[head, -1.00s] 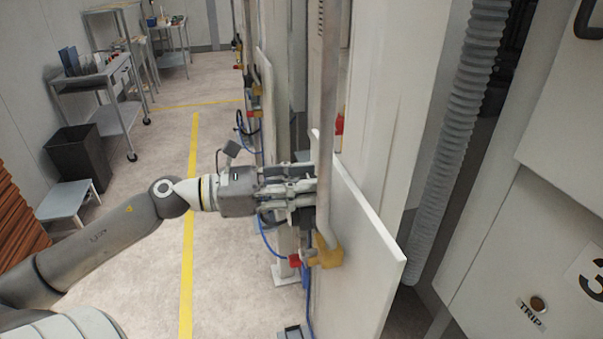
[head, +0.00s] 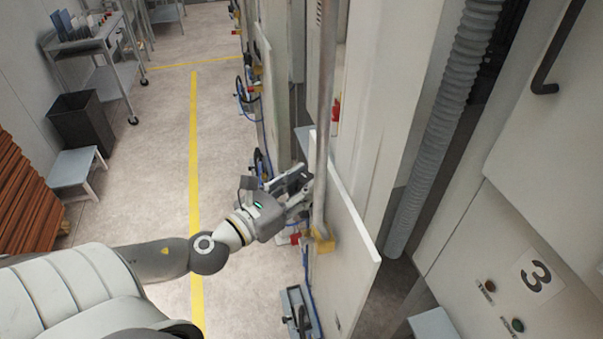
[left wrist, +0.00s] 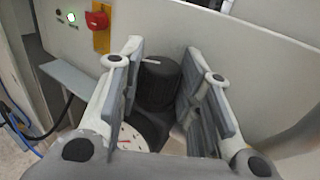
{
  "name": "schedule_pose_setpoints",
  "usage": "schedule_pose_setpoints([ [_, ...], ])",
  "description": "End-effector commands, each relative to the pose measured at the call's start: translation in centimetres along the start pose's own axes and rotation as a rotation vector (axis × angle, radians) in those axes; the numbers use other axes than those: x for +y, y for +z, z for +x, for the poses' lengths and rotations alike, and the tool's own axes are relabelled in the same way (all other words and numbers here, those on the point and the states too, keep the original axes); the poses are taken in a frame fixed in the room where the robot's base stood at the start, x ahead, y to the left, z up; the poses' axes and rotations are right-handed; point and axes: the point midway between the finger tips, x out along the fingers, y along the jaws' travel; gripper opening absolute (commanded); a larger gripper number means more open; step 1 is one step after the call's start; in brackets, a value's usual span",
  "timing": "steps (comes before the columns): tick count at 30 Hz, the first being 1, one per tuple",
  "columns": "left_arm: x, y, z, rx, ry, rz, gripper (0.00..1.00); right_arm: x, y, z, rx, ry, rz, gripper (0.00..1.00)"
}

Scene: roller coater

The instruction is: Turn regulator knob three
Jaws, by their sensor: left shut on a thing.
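The regulator knob (left wrist: 158,84) is black and ribbed, and shows between the fingers in the left wrist view. My left gripper (left wrist: 163,92) is shut on it, with one pad on each side. Part of a round white gauge (left wrist: 131,139) with a red mark shows below the knob, partly hidden by a finger. In the head view my left gripper (head: 298,186) is at the left side of the white panel (head: 350,235), and the knob is hidden there. My right gripper is not in view.
A vertical pipe (head: 323,120) runs down close by the gripper. A stool (head: 75,169), black bin (head: 86,122) and cart (head: 90,50) stand at left; the aisle is clear.

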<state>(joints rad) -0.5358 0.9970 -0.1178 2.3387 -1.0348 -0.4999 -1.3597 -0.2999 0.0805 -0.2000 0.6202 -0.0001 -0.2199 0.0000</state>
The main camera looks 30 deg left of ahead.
Motion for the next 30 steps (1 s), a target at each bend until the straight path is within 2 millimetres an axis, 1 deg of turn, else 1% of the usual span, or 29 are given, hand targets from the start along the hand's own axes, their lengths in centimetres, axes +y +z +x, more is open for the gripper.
schedule_pose_setpoints([
  [6,-0.24,0.03,0.02,-0.001,0.088,-0.004,0.09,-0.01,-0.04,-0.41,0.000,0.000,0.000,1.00],
  [12,-0.22,-0.04,0.02,0.000,0.139,-0.002,0.09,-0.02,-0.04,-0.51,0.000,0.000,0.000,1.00],
  [28,-0.22,-0.10,0.01,0.001,0.158,0.001,0.09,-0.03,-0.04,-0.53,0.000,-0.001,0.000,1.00],
  [29,-0.21,-0.10,0.01,0.001,0.158,0.001,0.35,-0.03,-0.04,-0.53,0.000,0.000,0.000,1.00],
  [30,-0.21,-0.10,0.01,0.001,0.158,0.001,0.40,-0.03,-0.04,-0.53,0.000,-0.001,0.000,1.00],
])
